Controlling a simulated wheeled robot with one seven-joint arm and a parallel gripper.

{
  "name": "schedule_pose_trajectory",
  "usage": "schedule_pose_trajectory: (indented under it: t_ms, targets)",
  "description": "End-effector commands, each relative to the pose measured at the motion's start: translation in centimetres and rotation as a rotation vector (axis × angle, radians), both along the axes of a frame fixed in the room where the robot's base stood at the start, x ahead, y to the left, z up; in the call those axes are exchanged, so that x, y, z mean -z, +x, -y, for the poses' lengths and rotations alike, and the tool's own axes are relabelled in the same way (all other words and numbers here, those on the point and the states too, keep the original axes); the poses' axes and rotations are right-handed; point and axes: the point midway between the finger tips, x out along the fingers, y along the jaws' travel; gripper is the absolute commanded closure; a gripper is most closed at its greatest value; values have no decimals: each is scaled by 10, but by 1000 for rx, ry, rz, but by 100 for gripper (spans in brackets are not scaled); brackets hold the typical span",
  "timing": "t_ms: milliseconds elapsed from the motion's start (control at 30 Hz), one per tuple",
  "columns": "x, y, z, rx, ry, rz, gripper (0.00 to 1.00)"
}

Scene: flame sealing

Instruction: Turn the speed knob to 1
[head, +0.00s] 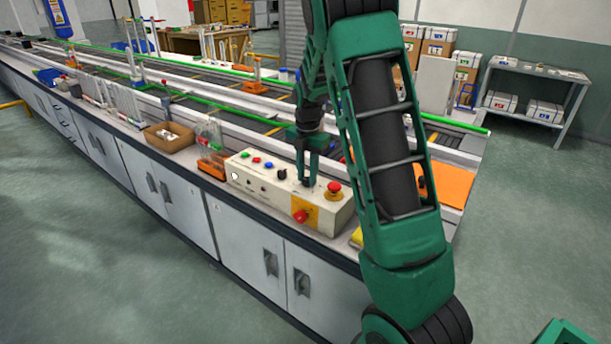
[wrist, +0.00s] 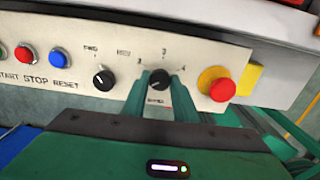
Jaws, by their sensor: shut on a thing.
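The speed knob (wrist: 159,81) is a small black knob on the cream control box (head: 255,182), with small numbers printed around it. In the wrist view my gripper (wrist: 158,84) has its two green fingers on either side of the knob, shut on it. The fingers cover parts of the dial and its lettering. I cannot tell clearly which number the knob's pointer faces. In the head view my gripper (head: 308,181) reaches down onto the box's top panel, and the knob is hidden there.
Left of the speed knob is another black knob (wrist: 103,79), then blue (wrist: 59,59) and red (wrist: 24,55) buttons. A red emergency button (wrist: 222,90) on yellow stands close on the right. A red-and-yellow switch (head: 301,215) is on the box's front.

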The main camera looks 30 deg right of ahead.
Motion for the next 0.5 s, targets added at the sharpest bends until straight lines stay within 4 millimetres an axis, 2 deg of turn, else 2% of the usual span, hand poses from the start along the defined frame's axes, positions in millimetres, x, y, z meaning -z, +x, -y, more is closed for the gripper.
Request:
schedule_pose_trajectory:
  t_ms: [33, 333, 367, 400, 500]
  targets:
    - [-1, 5, -1, -7, -1, 11, 96]
    - [-1, 5, -2, -9, 0, 11, 96]
    - [-1, 5, -2, -9, 0, 11, 67]
    - [-1, 5, -2, -9, 0, 11, 57]
    - [0, 3, -2, -7, 1, 7, 55]
